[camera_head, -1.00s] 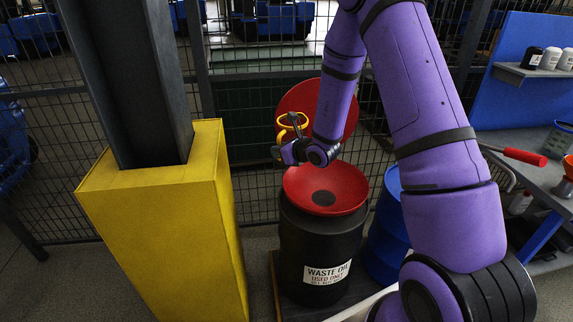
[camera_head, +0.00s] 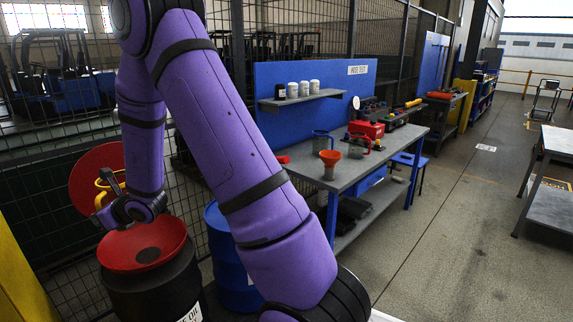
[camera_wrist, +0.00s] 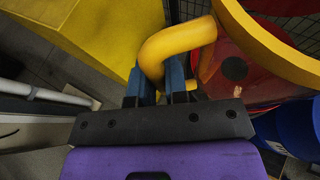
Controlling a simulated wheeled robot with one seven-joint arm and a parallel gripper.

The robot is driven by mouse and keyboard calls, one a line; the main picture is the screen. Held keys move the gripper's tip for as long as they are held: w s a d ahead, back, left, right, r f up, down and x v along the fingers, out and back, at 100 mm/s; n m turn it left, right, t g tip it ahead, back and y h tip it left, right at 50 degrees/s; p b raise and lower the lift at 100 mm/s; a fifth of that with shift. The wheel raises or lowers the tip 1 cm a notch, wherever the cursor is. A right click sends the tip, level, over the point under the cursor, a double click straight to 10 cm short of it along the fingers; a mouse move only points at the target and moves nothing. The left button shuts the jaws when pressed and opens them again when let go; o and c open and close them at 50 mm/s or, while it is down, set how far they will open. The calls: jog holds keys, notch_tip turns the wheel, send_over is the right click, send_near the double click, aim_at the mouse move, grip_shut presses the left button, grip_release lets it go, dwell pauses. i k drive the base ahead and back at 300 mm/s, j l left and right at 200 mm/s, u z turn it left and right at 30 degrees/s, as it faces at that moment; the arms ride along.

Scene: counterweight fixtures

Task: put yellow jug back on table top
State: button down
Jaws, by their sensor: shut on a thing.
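The yellow jug (camera_head: 104,183) is held above the waste oil drum's red funnel (camera_head: 120,255) at the left of the head view, partly hidden by my wrist. My gripper (camera_head: 112,212) is shut on its handle. In the wrist view my gripper's fingers (camera_wrist: 163,88) close around the yellow handle (camera_wrist: 165,48), and the jug's rim (camera_wrist: 262,45) curves at the upper right. The table top (camera_head: 350,172) is a grey workbench surface to the right of my arm, apart from the jug. It carries a blue-rimmed jug (camera_head: 322,143) and a red funnel in a grey container (camera_head: 330,160).
A blue drum (camera_head: 228,265) stands between the waste oil drum (camera_head: 160,290) and the bench. A red toolbox (camera_head: 366,129) sits farther back on the bench. A shelf (camera_head: 300,99) with bottles hangs above it. The floor (camera_head: 440,235) right of the bench is clear.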

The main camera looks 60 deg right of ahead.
aim_at(343, 167)
jog(key=k+z, duration=0.1)
jog(key=k, duration=0.65)
jog(key=k+l+z, duration=0.2)
jog(key=l+z, duration=0.2)
jog(key=l, duration=0.25)
jog(key=i+l+z, duration=0.45)
jog(key=l, duration=0.2)
jog(key=i+l+z, duration=0.15)
jog(key=i+z, duration=0.2)
jog(key=i, duration=0.3)
jog(key=i+z, duration=0.35)
jog(key=i, duration=0.25)
